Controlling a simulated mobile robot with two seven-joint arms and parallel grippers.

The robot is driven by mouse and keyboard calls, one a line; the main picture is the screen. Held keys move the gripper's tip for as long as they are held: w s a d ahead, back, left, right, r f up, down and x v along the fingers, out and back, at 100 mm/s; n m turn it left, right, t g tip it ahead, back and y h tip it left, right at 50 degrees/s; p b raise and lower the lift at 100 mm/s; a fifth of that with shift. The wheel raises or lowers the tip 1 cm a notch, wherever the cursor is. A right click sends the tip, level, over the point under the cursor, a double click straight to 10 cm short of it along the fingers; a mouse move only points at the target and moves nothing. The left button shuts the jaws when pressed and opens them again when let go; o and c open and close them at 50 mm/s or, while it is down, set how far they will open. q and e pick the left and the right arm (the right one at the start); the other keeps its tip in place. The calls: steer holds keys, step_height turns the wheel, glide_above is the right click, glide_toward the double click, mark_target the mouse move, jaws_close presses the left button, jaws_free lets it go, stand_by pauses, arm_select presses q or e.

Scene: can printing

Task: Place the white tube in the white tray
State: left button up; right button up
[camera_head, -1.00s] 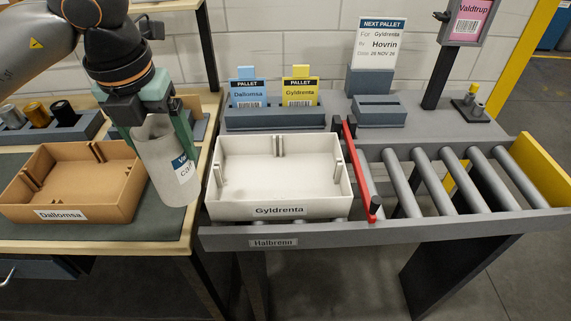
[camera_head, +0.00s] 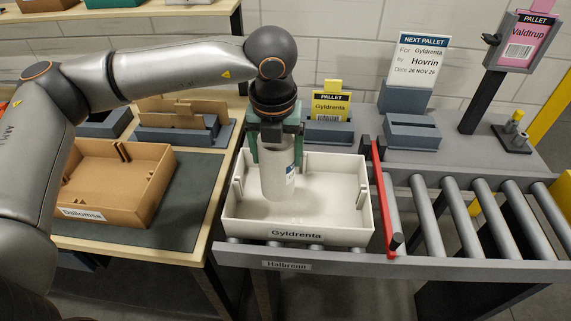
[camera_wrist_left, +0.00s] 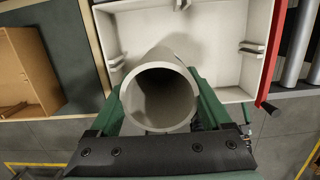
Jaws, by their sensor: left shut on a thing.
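The white tube (camera_head: 279,177) is upright in my left gripper (camera_head: 276,150), which is shut on its upper part. The tube's lower end is inside the outline of the white tray (camera_head: 296,234), labelled Gyldrenta, in its left half. I cannot tell whether the tube touches the tray floor. In the left wrist view, the open round end of the tube (camera_wrist_left: 158,98) faces the camera between the green fingers, with the white tray (camera_wrist_left: 226,60) beyond it. My right gripper is not in view.
A brown tray (camera_head: 124,208) labelled Dallomsa sits on the bench to the left. A red bar (camera_head: 382,198) stands right beside the white tray, with conveyor rollers (camera_head: 462,215) beyond it. A yellow pallet card (camera_head: 331,106) stands behind the tray.

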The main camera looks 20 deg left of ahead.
mark_target(285, 171)
arm_select(q)
steer(key=shift+w+d+f, duration=0.5)
steer(key=shift+f, duration=0.3)
steer(key=f, duration=0.3)
steer(key=shift+w+f, duration=0.2)
steer(key=shift+f, duration=0.1)
steer(key=shift+d, duration=0.1)
steer(key=shift+f, duration=0.2)
steer(key=o, duration=1.2)
steer(key=shift+r, duration=0.1)
